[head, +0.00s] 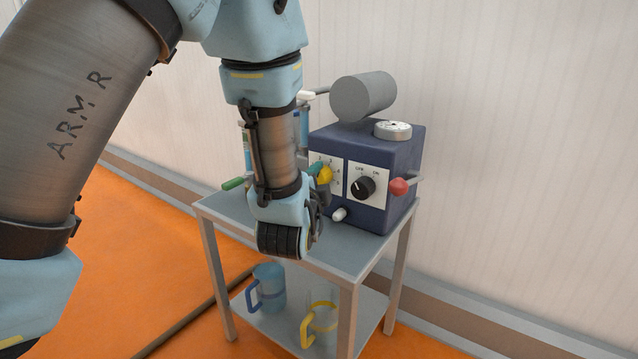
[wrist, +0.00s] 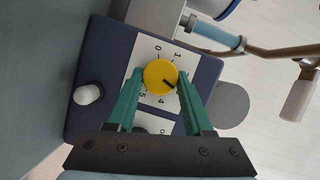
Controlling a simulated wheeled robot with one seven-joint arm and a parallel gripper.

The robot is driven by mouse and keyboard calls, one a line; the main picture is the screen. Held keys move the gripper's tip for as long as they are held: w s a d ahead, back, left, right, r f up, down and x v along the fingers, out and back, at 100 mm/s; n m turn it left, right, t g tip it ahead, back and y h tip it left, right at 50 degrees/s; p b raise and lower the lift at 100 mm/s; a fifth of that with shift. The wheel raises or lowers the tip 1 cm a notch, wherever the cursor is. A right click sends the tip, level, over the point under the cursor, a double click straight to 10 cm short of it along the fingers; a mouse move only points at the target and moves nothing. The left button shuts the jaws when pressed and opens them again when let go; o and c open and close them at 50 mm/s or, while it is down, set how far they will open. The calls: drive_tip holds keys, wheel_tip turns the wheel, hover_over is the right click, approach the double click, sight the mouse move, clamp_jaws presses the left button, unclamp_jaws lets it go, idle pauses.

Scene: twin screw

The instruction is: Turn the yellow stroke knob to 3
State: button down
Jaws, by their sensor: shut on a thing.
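The yellow stroke knob (wrist: 158,73) sits on a white dial plate (wrist: 143,48) on the front of a dark blue box (wrist: 92,113). My gripper (wrist: 159,76) is shut on the knob, with one green finger on each side. The knob's dark pointer mark points to the lower right in the wrist view. In the head view the yellow knob (head: 325,174) is partly covered by my gripper (head: 319,178).
Beside it on the box are a black OFF/ON knob (head: 362,187), a red knob (head: 398,187) and a white knob (head: 339,214). A grey cylinder (head: 362,95) and a round gauge (head: 392,130) are on top. The box stands on a small grey table (head: 345,254); jugs sit on its lower shelf.

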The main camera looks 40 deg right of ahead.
drive_tip(key=shift+m, duration=0.3)
idle(0.4)
drive_tip(key=shift+c, duration=1.5)
unclamp_jaws()
drive_tip(key=p+v, duration=0.6)
drive_tip(key=v, duration=0.2)
drive_tip(key=shift+s+a+r+p, duration=0.15)
drive_tip(key=shift+s+r+p, duration=0.05)
drive_tip(key=shift+r+p, duration=0.1)
drive_tip(key=shift+s+a+p, duration=0.1)
drive_tip(key=shift+p, duration=0.55)
